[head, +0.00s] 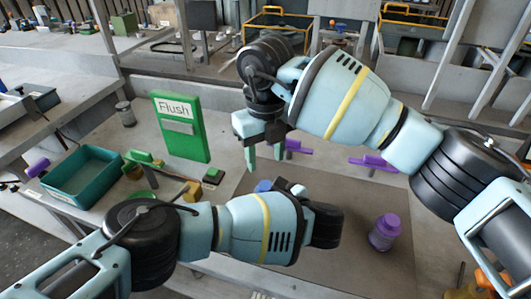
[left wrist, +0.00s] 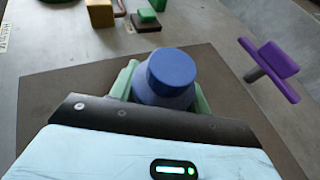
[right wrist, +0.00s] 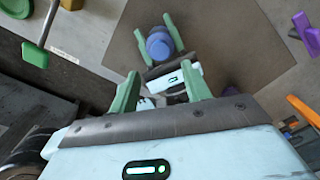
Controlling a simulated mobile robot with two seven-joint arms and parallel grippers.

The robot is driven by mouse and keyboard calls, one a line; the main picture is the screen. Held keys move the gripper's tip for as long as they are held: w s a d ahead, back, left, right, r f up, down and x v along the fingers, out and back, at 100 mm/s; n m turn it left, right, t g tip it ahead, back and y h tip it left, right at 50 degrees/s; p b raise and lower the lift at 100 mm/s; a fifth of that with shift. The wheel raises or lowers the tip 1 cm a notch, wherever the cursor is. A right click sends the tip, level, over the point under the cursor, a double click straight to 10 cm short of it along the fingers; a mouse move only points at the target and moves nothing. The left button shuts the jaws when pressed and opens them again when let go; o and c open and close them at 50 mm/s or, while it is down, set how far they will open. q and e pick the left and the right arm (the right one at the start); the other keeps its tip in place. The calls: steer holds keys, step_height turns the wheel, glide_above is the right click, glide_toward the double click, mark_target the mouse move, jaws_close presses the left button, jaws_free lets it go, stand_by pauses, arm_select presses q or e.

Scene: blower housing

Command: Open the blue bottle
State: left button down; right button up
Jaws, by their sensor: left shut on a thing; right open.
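The blue bottle (left wrist: 165,95) stands upright between the green fingers of my left gripper (left wrist: 165,88), which is shut on its body. Its round blue cap (left wrist: 172,68) is on top and clear of the fingers. In the head view only a little of the blue bottle (head: 263,186) shows behind my left forearm, and the left fingers are hidden. My right gripper (head: 264,160) is open and empty, pointing down above the bottle, apart from it. In the right wrist view the blue cap (right wrist: 159,45) lies beyond the open right fingers (right wrist: 163,78).
A purple bottle (head: 384,233) stands on the right part of the brown mat (head: 335,190). Purple-handled things (head: 373,162) lie behind the mat. A green "Flush" panel (head: 181,140) stands at the back left, with a teal bin (head: 57,184) further left.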

mark_target(266, 185)
steer(key=shift+m, duration=0.3)
steer(key=shift+f, duration=0.1)
steer(key=shift+f, duration=3.9)
steer(key=c, duration=0.9)
steer(key=o, duration=1)
steer(key=shift+c, duration=0.2)
